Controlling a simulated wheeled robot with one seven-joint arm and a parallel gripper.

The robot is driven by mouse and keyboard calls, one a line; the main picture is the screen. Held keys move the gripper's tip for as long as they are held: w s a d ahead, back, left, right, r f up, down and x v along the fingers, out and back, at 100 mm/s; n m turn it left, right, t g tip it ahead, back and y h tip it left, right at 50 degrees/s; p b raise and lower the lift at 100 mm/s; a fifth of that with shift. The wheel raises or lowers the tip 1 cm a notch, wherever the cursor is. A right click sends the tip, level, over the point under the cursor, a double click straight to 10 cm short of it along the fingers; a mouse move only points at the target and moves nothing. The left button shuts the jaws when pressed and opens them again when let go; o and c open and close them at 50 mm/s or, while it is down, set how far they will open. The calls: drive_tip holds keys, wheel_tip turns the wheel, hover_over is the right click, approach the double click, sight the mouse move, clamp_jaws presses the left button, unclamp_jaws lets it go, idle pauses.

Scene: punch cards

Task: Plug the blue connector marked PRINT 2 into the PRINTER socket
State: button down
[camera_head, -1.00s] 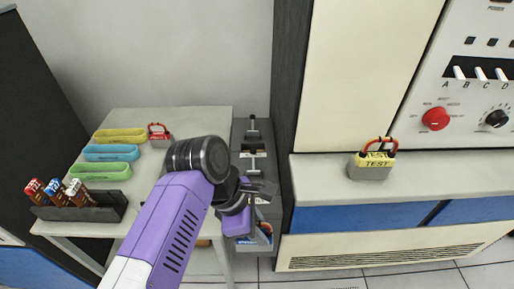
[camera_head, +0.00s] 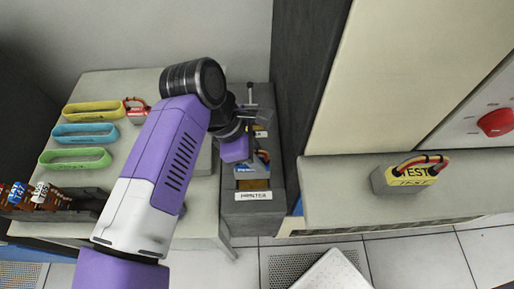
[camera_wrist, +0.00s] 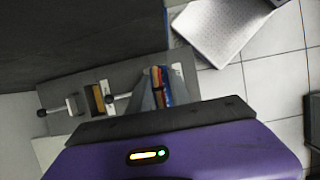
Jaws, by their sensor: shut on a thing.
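The blue connector (camera_head: 261,160), with red and dark wires, is at the front part of the grey socket unit; its marking is not legible. My gripper (camera_head: 258,120) reaches over this unit and is shut on the connector. In the wrist view the blue and red connector (camera_wrist: 161,86) shows between my fingers. The PRINTER label (camera_head: 253,195) is at the unit's near end, with an orange-brown socket face (camera_head: 254,184) just behind it. The connector appears directly above or at this socket; I cannot tell whether it is seated. My fingers partly hide it.
A lever (camera_head: 250,87) stands at the unit's far end; two show in the wrist view (camera_wrist: 120,97). A TEST connector (camera_head: 412,174) sits on the right ledge. Yellow, blue and green trays (camera_head: 75,165) and a connector rack (camera_head: 95,205) are on the left table. A dark cabinet side stands close right.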

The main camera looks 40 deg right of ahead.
drive_tip(key=shift+f+b, duration=0.55)
drive_tip(key=shift+f, duration=1.7)
drive_tip(key=shift+b, duration=1.1)
idle(0.8)
drive_tip(key=shift+f+b, duration=1.6)
drive_tip(key=shift+b, duration=0.85)
idle(1.4)
